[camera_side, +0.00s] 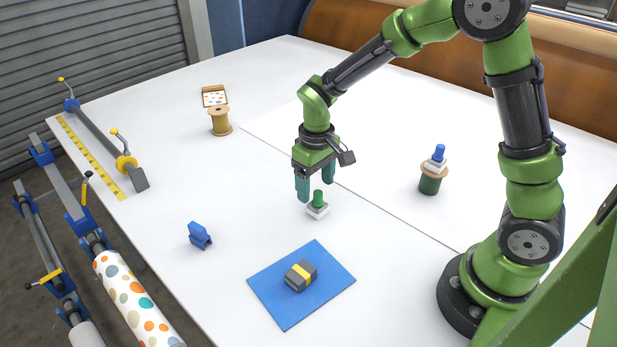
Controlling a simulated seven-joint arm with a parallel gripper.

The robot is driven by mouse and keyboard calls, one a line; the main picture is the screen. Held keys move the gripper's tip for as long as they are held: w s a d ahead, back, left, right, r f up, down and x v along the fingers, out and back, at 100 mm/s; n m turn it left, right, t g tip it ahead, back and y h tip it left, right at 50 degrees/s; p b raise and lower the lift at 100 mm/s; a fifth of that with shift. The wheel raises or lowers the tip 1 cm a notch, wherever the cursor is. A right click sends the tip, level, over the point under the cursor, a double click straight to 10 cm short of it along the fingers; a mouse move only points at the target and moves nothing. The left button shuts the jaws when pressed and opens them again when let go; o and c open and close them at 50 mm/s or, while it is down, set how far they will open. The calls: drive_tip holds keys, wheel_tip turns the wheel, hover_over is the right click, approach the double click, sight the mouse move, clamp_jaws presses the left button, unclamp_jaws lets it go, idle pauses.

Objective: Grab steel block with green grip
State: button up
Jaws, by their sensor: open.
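The steel block with the green grip (317,206) stands on the white table near the middle, its green knob upright on a pale square base. My gripper (315,188) points down just above and around the green grip, with teal fingers apart. The left finger shows in front and to the left of the grip, the other behind and to the right. I cannot tell whether either finger touches it.
A blue mat (323,313) with a grey and yellow block (301,275) lies in front. A blue clamp (199,235) is left. A blue-gripped block (437,161) sits on a green spool (430,180) at right. A wooden spool (220,122) stands behind. A bar clamp (105,140) lines the left edge.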

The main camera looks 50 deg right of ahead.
sight(318, 192)
drive_tip(key=shift+s+d+f, duration=0.1)
drive_tip(key=shift+d+f, duration=0.05)
drive_tip(key=shift+f, duration=1.25)
drive_tip(key=shift+d+f, duration=0.15)
drive_tip(key=shift+f, duration=1.2)
drive_tip(key=shift+c, duration=0.3)
drive_tip(key=c, duration=1.1)
drive_tip(key=shift+c, duration=0.2)
